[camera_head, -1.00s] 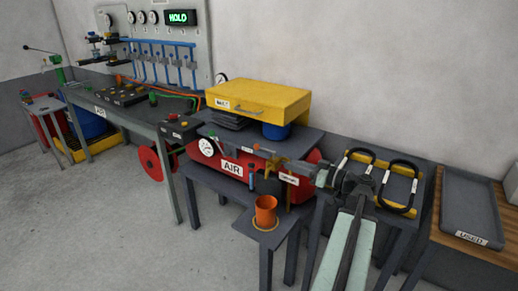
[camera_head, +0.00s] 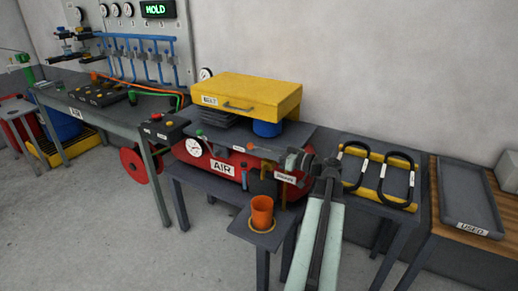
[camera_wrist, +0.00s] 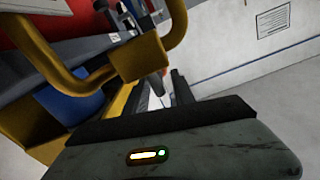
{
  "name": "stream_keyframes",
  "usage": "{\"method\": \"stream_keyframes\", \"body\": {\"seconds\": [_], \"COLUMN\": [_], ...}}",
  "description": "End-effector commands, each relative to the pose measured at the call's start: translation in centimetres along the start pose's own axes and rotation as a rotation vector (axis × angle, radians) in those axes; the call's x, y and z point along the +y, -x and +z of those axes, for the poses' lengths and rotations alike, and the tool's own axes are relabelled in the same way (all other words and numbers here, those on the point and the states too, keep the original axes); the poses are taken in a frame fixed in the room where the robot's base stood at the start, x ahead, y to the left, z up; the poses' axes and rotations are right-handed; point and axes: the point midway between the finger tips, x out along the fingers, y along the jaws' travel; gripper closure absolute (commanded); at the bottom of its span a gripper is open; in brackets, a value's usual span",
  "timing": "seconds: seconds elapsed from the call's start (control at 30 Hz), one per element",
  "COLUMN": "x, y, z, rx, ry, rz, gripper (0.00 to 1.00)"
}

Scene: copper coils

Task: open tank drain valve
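The red tank (camera_head: 262,162) lies on a dark bench with an AIR label and a round gauge at its left end. A small white label, probably the drain label (camera_head: 286,178), is at its right end. Ochre pipework (camera_head: 283,192) hangs below it, and an ochre pipe with a square block (camera_wrist: 138,58) crosses the upper left of the wrist view. My gripper (camera_head: 291,160) is in front of the tank's right end, close to the label. In the wrist view its dark fingers (camera_wrist: 167,92) stand apart with nothing seen between them. The valve handle is not clear.
An orange cup (camera_head: 262,212) stands on a low shelf (camera_head: 258,238) under the tank. A yellow box (camera_head: 246,95) is above the tank. Black loops (camera_head: 397,180) lie on the right table, beside a grey USED tray (camera_head: 470,195).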

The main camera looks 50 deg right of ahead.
Motion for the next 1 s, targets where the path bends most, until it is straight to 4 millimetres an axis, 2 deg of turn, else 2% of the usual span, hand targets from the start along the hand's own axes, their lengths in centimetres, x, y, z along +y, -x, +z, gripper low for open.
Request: {"method": "stream_keyframes", "body": {"seconds": [0.1, 0.2, 0.5, 0.6, 0.63, 1.0], "x": [0.1, 0.1, 0.1, 0.1, 0.1, 0.1], "y": [-1.9, -2.8, -3.1, -3.1, -3.1, -3.0], "z": [0.0, 0.0, 0.0, 0.0, 0.0, 0.0], "rx": [0.000, 0.000, 0.000, 0.000, 0.000, 0.000], "ry": [0.000, 0.000, 0.000, 0.000, 0.000, 0.000], "rz": [-0.001, 0.001, 0.002, 0.003, 0.003, 0.004], "gripper": [0.70, 0.70, 0.70, 0.97, 1.00, 1.00]}}
